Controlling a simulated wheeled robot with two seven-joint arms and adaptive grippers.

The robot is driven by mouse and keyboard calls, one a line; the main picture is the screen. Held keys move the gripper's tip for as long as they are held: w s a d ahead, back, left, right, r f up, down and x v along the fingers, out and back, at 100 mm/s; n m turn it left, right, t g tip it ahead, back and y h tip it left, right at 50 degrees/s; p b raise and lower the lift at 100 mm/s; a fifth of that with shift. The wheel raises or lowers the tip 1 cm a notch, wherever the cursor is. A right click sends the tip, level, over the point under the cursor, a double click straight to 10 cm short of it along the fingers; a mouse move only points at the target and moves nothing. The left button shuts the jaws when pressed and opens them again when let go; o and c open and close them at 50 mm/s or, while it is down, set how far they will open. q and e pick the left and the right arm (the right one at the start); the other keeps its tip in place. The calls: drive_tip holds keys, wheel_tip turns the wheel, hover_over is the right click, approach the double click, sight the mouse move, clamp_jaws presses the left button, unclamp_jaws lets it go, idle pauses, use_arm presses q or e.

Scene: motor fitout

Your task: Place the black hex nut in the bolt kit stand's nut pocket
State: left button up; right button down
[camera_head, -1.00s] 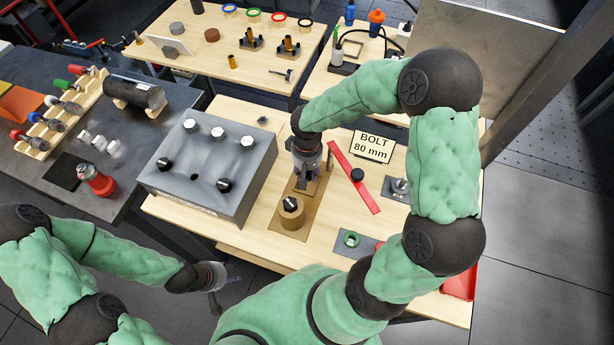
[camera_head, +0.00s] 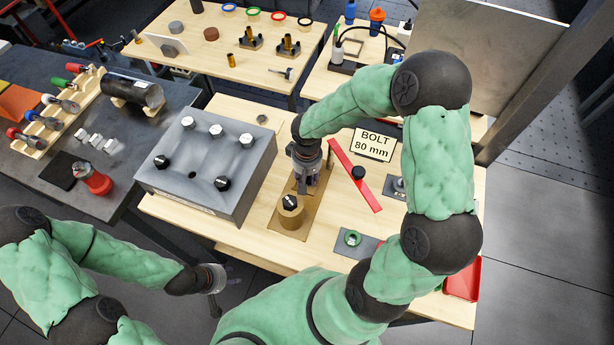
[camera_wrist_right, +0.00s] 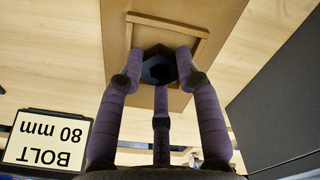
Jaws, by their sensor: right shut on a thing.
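The black hex nut (camera_wrist_right: 158,66) shows in the right wrist view between the fingers of my right gripper (camera_wrist_right: 160,72), which is shut on it. The nut is over or inside the square raised frame of the nut pocket (camera_wrist_right: 203,48) on the tan bolt kit stand; I cannot tell whether it touches the pocket floor. In the head view my right gripper (camera_head: 307,186) points down at the far end of the stand (camera_head: 291,234) and hides the nut. My left gripper (camera_head: 215,292) hangs away from the table at the lower left; its fingers are too small to read.
A round tan holder (camera_head: 290,217) with a black-headed bolt stands on the stand's near end. A grey block with bolts (camera_head: 205,165) is to the left. A red bar (camera_head: 352,176) and the "BOLT 80 mm" sign (camera_head: 372,145) are to the right.

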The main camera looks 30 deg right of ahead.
sight(307, 179)
drive_tip(key=c, duration=0.9)
unclamp_jaws()
drive_tip(key=shift+s+a+f, duration=0.1)
drive_tip(key=shift+s+f, duration=0.05)
drive_tip(key=shift+f, duration=0.15)
drive_tip(key=shift+o, duration=0.2)
drive_tip(key=shift+f, duration=0.1)
drive_tip(key=shift+r+p, duration=0.55)
wheel_tip(307, 179, up, 12)
drive_tip(key=p, duration=0.3)
drive_tip(key=shift+r, duration=0.25)
